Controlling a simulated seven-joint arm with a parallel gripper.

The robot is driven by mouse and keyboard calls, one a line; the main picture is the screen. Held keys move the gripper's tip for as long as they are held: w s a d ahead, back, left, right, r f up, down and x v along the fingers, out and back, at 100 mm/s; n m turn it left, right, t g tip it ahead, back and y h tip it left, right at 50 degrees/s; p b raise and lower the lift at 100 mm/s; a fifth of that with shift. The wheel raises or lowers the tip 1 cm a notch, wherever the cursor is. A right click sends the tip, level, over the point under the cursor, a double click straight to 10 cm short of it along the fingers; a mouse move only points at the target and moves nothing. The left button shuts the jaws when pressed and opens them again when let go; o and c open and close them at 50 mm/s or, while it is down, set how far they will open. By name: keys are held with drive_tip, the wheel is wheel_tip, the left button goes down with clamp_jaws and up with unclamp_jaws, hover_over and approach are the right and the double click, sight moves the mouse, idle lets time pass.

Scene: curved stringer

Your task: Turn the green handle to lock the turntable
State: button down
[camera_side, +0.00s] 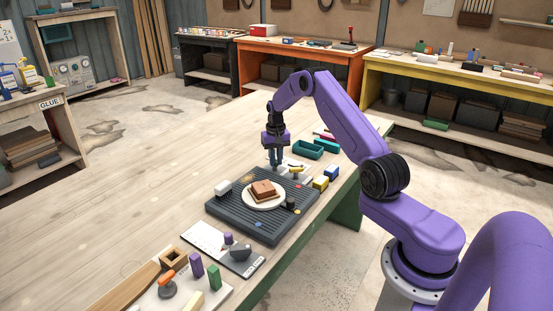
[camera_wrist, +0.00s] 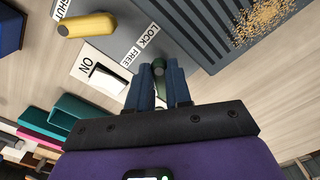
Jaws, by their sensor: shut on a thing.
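The green handle (camera_wrist: 159,64) shows in the wrist view between my fingertips, close to the printed LOCK (camera_wrist: 153,34) and FREE (camera_wrist: 128,58) labels. My gripper (camera_wrist: 160,72) is shut on it, with blue fingers on both sides. Which label the handle points to I cannot tell. In the side view my gripper (camera_side: 276,162) reaches down at the far edge of the grey ribbed base (camera_side: 230,207), and the handle is hidden there. The turntable (camera_side: 250,203) is a pale round disc on the base, with a brown wooden piece (camera_side: 265,189) on it.
A yellow handle (camera_wrist: 87,25) by a SHUT label and a white ON switch (camera_wrist: 106,77) are close to my gripper. Teal trays (camera_side: 308,150) stand beyond it. Sawdust (camera_wrist: 264,20) lies on the ribs. The bench's left side is clear.

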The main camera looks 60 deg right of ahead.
drive_tip(key=shift+m, duration=0.7)
drive_tip(key=shift+w, duration=0.1)
drive_tip(key=c, duration=1)
unclamp_jaws()
drive_tip(key=shift+c, duration=0.2)
wheel_tip(320, 180, up, 18)
drive_tip(key=shift+f, duration=0.25)
